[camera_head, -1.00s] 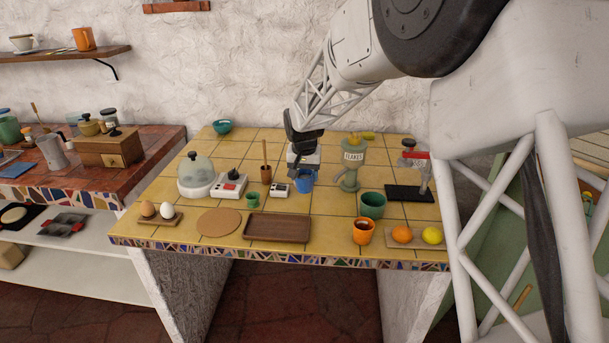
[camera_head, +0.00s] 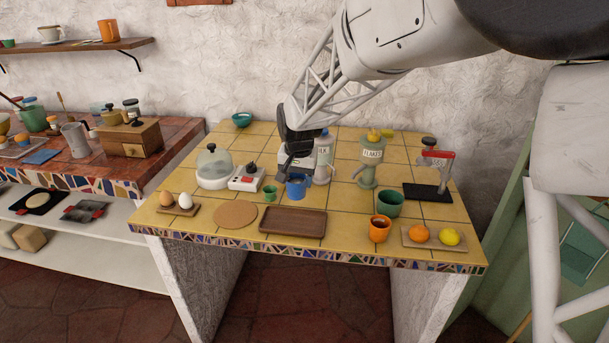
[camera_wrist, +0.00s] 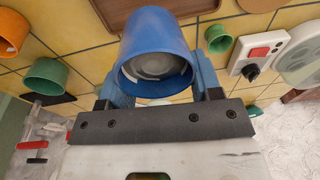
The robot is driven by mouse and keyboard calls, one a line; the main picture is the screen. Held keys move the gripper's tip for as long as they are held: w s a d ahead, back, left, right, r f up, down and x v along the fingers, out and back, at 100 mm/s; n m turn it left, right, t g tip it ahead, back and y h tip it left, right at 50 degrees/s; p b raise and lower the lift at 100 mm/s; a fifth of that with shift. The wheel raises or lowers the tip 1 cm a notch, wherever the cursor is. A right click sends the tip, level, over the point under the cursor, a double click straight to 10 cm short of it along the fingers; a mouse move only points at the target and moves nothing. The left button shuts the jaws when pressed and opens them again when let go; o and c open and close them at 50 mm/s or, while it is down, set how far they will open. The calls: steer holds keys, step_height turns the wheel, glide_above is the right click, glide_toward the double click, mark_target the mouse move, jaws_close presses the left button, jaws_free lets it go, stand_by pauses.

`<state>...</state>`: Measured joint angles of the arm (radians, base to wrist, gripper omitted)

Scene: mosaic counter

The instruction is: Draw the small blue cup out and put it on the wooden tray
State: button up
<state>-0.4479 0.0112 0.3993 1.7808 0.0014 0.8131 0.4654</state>
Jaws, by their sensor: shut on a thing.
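The small blue cup (camera_head: 297,188) is upright between my gripper's fingers, near the middle of the counter. In the wrist view the blue cup (camera_wrist: 155,30) shows its open mouth and pale inside, with a finger on each side. My gripper (camera_head: 295,178) is shut on it, coming from above and behind. I cannot tell how far the cup is off the tiles. The wooden tray (camera_head: 293,221) lies empty at the counter's front edge, just in front of the cup. Part of the tray (camera_wrist: 108,12) shows behind the cup in the wrist view.
A small green cup (camera_head: 270,193) stands close to the blue cup's left. A switch box (camera_head: 245,180) and a glass dome (camera_head: 214,165) are farther left. A milk dispenser (camera_head: 324,160) and a flakes dispenser (camera_head: 369,165) stand behind. A green cup (camera_head: 390,204) and orange cup (camera_head: 379,229) are right.

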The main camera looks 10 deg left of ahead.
steer(key=shift+f, duration=0.2)
stand_by(0.4)
steer(key=shift+f, duration=3.8)
steer(key=shift+f, duration=0.95)
steer(key=o, duration=1.4)
steer(key=shift+c, duration=0.2)
steer(key=shift+r, duration=0.1)
steer(key=shift+r, duration=3.35)
